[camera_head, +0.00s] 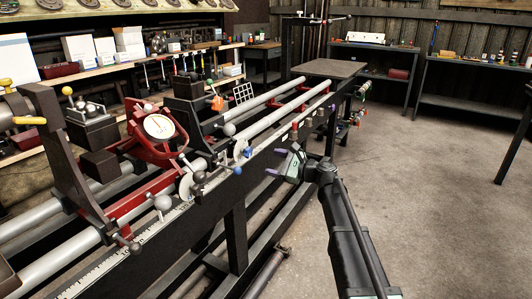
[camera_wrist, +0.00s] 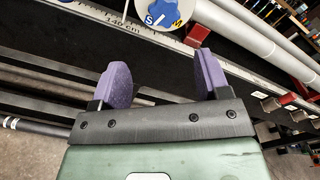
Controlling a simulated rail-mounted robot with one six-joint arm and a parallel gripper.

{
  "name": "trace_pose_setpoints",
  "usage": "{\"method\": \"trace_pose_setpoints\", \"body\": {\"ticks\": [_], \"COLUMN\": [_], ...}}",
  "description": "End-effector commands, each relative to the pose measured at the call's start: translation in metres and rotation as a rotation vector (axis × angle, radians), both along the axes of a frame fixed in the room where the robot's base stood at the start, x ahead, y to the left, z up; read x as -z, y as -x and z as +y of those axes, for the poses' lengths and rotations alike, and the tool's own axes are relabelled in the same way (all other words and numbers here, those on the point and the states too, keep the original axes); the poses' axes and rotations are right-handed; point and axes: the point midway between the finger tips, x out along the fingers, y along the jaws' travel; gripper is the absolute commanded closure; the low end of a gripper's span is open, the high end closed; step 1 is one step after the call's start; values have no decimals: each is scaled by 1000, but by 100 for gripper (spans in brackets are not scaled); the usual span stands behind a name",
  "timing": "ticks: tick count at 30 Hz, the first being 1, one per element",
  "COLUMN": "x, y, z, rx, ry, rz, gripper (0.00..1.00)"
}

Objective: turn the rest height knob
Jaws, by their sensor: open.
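My gripper (camera_head: 273,159) is open and empty at the front side of the lathe bed (camera_head: 205,181). Its two purple fingers stand wide apart in the wrist view (camera_wrist: 162,72). A blue knob on a white dial (camera_wrist: 156,12) shows at the top edge of the wrist view, partly cut off, beyond the fingers and touched by neither. In the head view a white dial with blue (camera_head: 242,149) sits on the bed, left of my gripper. Grey ball knobs (camera_head: 163,202) stand farther left. I cannot tell which knob is the rest height knob.
A red carriage with a dial gauge (camera_head: 159,126) and dark rest blocks sit on the grey rails (camera_head: 287,121). A ruler strip (camera_head: 107,262) runs along the bed front. Small red-tipped fittings (camera_head: 294,131) line the bed near my gripper.

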Motion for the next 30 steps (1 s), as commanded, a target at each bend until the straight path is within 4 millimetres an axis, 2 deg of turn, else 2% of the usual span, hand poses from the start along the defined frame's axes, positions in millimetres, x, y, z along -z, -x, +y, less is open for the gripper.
{"method": "trace_pose_setpoints", "body": {"ticks": [1,3,10,13,21,25,30], "x": [-8,-10,-9,-9,-8,-8,-8], "y": [-2,-3,-7,-16,-46,-54,-55], "z": [-1,-2,5,20,75,89,93], "rx": [21,38,36,35,34,35,35], "ry": [-67,-105,-112,-111,-110,-110,-109], "rz": [52,106,127,126,124,124,124], "gripper": [31,31,31,31,31,31,31]}}
